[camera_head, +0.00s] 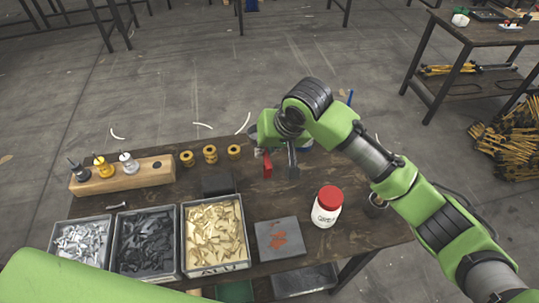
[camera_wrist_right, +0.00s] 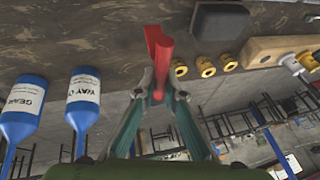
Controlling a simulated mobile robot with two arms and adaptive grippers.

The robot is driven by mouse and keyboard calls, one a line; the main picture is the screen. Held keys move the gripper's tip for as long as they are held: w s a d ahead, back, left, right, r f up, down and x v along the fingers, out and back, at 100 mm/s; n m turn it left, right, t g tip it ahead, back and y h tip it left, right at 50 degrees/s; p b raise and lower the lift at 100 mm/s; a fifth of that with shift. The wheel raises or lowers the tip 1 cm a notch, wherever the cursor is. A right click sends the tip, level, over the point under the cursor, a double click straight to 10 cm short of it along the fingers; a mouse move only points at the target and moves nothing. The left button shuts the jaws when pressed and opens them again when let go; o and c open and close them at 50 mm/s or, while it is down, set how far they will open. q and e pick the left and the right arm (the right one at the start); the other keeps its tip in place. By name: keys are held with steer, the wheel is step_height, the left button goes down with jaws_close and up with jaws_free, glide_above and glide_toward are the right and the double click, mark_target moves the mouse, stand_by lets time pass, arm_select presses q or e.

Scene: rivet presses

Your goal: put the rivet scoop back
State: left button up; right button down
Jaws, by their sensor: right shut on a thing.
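The red rivet scoop (camera_wrist_right: 160,58) is between the fingertips of my right gripper (camera_wrist_right: 158,97) in the wrist view, and the gripper is shut on it. Its far end points away from the gripper, over the wooden bench. In the head view the red scoop (camera_head: 267,165) shows beside a dark finger of my right gripper (camera_head: 279,168), above the back part of the bench (camera_head: 150,204). Part of the scoop is hidden by the fingers. I cannot tell whether it touches the bench top. My left gripper is not in view.
Grey bins of silver (camera_head: 82,243), black (camera_head: 146,243) and brass pieces (camera_head: 213,233) line the front left. A red-lidded jar (camera_head: 326,208) and grey plate (camera_head: 279,238) stand right of them. Yellow rings (camera_head: 210,154) and a black block (camera_head: 217,184) lie behind. Blue bottles (camera_wrist_right: 84,95) stand near the gripper.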

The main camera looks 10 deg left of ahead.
steer(key=f, duration=0.2)
steer(key=w+f, duration=0.1)
steer(key=f, duration=0.1)
steer(key=w+f+p, duration=0.1)
steer(key=shift+w+d+f, duration=0.15)
steer(key=shift+d+f, duration=0.2)
steer(key=shift+f, duration=0.05)
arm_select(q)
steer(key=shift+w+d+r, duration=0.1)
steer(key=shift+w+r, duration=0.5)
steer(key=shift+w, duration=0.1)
arm_select(e)
steer(key=shift+f, duration=0.1)
steer(key=c, duration=2.1)
jaws_free()
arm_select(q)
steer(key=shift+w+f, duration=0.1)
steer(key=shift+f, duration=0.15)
arm_select(e)
steer(key=v, duration=1.2)
